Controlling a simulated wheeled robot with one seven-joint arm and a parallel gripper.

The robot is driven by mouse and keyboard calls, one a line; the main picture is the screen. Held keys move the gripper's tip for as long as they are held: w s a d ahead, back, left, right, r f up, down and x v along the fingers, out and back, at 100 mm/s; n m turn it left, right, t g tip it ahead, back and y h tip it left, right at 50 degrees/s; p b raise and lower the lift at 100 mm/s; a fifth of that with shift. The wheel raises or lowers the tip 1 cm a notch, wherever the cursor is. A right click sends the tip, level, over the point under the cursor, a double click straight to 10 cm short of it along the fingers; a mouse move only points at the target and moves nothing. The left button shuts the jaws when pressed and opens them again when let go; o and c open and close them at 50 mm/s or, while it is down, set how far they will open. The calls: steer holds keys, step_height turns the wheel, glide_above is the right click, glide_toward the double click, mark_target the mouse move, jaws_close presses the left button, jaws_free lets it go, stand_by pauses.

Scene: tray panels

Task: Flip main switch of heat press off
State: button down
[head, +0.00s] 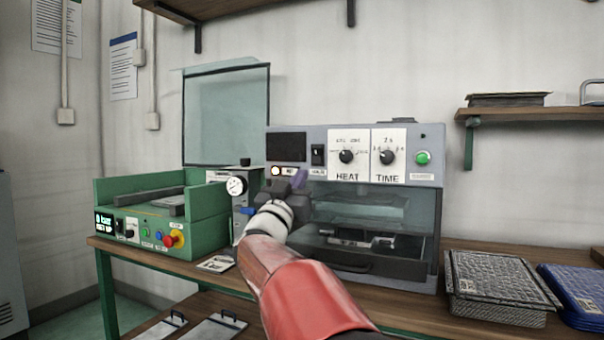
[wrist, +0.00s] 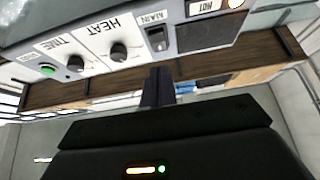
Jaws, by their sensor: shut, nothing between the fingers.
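The heat press (head: 352,160) is a grey machine on the bench with HEAT and TIME dials on its front panel. Its main switch (head: 318,155) is a black rocker left of the HEAT dial. In the wrist view, which is upside down, the main switch (wrist: 157,39) sits by a MAIN label. I cannot tell which way the rocker is set. My gripper (head: 299,179) is shut and empty, just below and left of the switch. In the wrist view my gripper's fingers (wrist: 158,86) point toward the panel, apart from the switch.
A green machine (head: 160,212) with several buttons stands at the left on the bench. A pressure gauge (head: 236,186) is close left of my gripper. A lit HOT lamp (head: 276,170) is on the panel. Trays (head: 495,280) lie at the right.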

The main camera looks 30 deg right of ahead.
steer(key=a+f, duration=0.1)
steer(key=s+a+f, duration=0.1)
steer(key=s+a+f+b, duration=0.1)
steer(key=f, duration=0.1)
steer(key=shift+s, duration=0.25)
steer(key=shift+a, duration=0.1)
steer(key=s+a+f+n+y+p, duration=0.1)
steer(key=s+a+f+n+y, duration=0.35)
steer(key=a+f+y, duration=0.4)
steer(key=s+a+f+n+y, duration=0.4)
steer(key=a+f+n+y, duration=0.15)
steer(key=y, duration=0.55)
steer(key=s+f+g, duration=0.9)
steer(key=s+f, duration=0.9)
steer(key=s, duration=0.4)
steer(key=shift+a+p, duration=0.25)
steer(key=shift+p, duration=0.2)
